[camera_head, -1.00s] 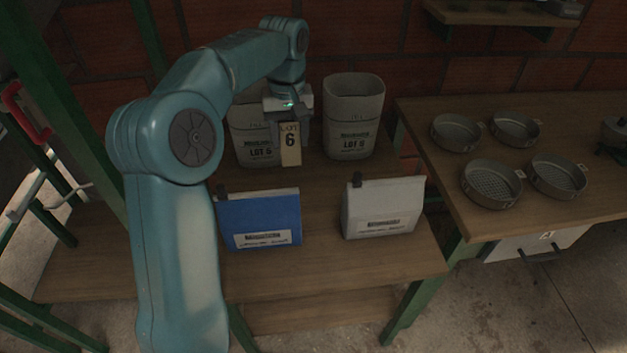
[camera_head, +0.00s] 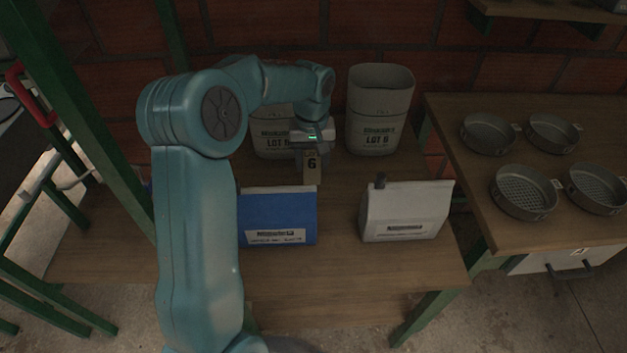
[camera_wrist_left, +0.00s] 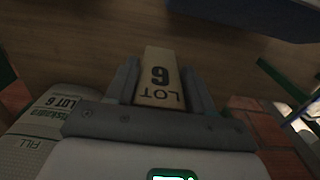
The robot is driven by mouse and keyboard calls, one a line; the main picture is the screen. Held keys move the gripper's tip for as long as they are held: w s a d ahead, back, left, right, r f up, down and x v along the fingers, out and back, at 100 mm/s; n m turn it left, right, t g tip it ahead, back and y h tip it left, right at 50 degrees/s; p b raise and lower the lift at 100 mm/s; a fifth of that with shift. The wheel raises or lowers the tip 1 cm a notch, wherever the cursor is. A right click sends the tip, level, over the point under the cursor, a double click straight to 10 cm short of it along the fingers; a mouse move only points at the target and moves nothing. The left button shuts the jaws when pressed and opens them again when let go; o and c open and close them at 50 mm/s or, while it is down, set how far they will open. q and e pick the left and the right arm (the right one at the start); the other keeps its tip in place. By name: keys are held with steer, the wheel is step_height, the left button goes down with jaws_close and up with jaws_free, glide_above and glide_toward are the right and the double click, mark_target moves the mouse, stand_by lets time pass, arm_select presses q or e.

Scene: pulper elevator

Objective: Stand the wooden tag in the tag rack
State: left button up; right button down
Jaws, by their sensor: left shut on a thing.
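The wooden tag (camera_head: 312,169) is a pale upright block marked with a 6. My left gripper (camera_head: 312,152) is shut on its upper end and holds it over the wooden table, behind the blue bag. In the left wrist view the tag (camera_wrist_left: 158,78) sits between the two grey fingers of my left gripper (camera_wrist_left: 160,85), with "LOT 6" upside down. Whether the tag's lower end touches anything is unclear. I cannot make out a tag rack in these views. My right gripper is not in view.
A blue bag (camera_head: 277,215) and a white bag (camera_head: 405,211) stand at the front of the table (camera_head: 345,275). Two grey sacks stand behind, one (camera_head: 380,105) in full view, the other (camera_head: 271,140) partly behind my gripper. Several round sieves (camera_head: 524,190) lie on the right table.

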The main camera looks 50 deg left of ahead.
mark_target(312, 180)
arm_select(q)
step_height(312, 180, down, 7)
steer(key=shift+f, duration=0.2)
stand_by(0.3)
steer(key=shift+f+b, duration=0.2)
steer(key=shift+b, duration=0.2)
steer(key=o, duration=1)
steer(key=shift+r, duration=0.1)
